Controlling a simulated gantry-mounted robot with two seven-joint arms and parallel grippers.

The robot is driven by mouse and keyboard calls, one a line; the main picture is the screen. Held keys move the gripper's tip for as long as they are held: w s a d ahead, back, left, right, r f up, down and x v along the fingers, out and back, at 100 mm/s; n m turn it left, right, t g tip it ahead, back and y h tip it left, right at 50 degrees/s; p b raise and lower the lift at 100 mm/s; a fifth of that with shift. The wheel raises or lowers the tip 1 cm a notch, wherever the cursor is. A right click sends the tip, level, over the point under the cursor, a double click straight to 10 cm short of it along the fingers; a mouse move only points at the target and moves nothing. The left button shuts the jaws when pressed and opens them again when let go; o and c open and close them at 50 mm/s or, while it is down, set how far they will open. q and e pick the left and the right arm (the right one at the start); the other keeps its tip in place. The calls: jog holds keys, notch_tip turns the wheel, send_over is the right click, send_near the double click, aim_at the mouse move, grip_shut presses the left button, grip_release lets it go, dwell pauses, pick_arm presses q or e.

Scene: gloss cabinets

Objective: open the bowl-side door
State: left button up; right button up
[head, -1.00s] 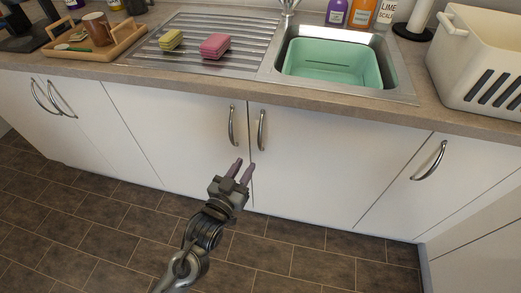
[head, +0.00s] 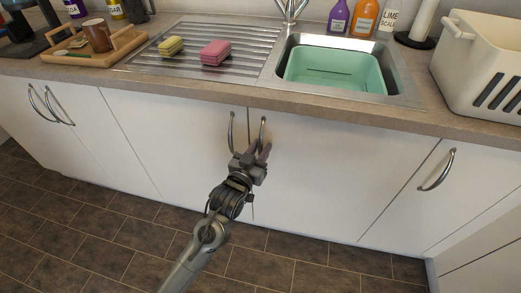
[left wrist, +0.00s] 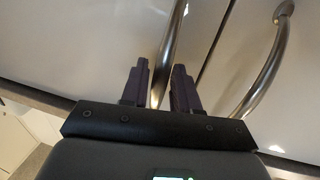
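The bowl-side door (head: 330,185) is the white door under the sink bowl, right of the centre seam, and it looks shut. Its curved metal handle (head: 262,130) stands near its upper left edge. My left gripper (head: 262,150) is at the lower part of this handle, hiding its lower end. In the left wrist view the two dark fingers (left wrist: 160,88) are apart, with a metal handle (left wrist: 172,42) running between them. I cannot tell whether either finger touches it. A second handle (left wrist: 268,75) lies to the right there, outside the fingers. My right gripper is not in view.
The neighbouring left door (head: 180,140) has its own handle (head: 231,131) close beside my gripper. The countertop edge (head: 330,112) overhangs above. Another handled door (head: 470,190) is at the right. The tiled floor (head: 130,235) in front is clear.

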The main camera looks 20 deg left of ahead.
pick_arm(q)
jog(key=shift+w, duration=0.1)
jog(key=shift+c, duration=0.3)
grip_shut()
